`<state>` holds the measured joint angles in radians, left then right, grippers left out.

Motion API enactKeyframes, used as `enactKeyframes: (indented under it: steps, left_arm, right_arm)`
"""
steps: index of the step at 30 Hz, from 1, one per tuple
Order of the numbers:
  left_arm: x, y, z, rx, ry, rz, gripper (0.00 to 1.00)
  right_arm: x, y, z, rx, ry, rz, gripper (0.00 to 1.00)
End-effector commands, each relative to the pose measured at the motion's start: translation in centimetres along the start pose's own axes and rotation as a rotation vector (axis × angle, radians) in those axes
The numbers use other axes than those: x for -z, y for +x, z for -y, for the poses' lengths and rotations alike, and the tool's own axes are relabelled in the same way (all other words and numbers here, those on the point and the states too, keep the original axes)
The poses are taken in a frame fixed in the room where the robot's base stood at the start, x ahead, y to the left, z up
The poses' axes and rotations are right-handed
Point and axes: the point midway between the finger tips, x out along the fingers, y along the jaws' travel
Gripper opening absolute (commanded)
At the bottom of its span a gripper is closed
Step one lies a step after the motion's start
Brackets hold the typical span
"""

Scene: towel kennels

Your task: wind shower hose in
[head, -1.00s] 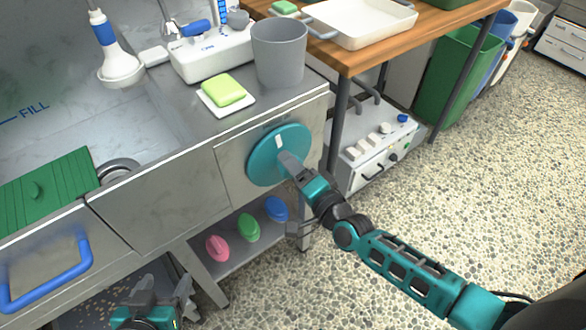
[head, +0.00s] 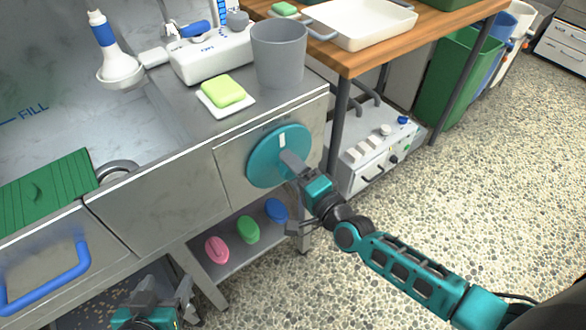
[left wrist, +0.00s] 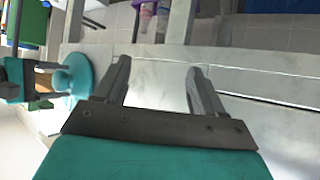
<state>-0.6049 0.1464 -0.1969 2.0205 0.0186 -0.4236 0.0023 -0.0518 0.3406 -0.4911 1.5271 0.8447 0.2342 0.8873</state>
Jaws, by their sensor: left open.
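A round teal disc (head: 265,165), which looks like the hose reel, is on the front panel of the steel sink bench, with a white mark near its top. My right gripper (head: 291,163) is at the disc's face, over its centre right. Whether its fingers are shut on a knob is hidden. The disc also shows in the left wrist view (left wrist: 80,72), with a teal knob facing my right gripper. My left gripper (head: 166,288) is open and empty, low in front of the bench; its fingers show in the left wrist view (left wrist: 160,85). I cannot make out a hose.
A blue and white shower-like head (head: 104,35) stands by the sink. A grey bucket (head: 279,55) and green soap (head: 222,91) are on the bench top. Pink, green and blue brushes lie on the shelf below. A wooden table (head: 365,55) is at right.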

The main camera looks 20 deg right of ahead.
Motion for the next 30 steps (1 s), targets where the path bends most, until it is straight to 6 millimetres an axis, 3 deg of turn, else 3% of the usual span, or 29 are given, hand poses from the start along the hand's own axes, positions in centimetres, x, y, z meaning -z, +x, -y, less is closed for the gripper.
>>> enactKeyframes:
  steps: [5, 14, 17, 30]
  left_arm:
    - [0.0, 0.0, 0.0, 0.001, 0.001, 0.000, 0.70]
    - [0.1, -0.1, 0.1, 0.002, 0.003, 0.000, 0.70]
    - [0.2, -0.2, 0.2, 0.003, 0.004, -0.001, 0.70]
    - [0.4, -0.5, 0.6, 0.012, 0.008, -0.001, 0.70]
  right_arm:
    - [0.0, 0.0, 0.0, 0.001, -0.003, 0.000, 0.83]
    - [0.0, -0.5, 0.0, 0.000, -0.006, 0.000, 0.83]
    - [0.0, -1.7, 0.0, -0.002, -0.006, 0.001, 0.83]
    - [0.0, -10.7, 0.0, -0.003, -0.005, 0.002, 0.83]
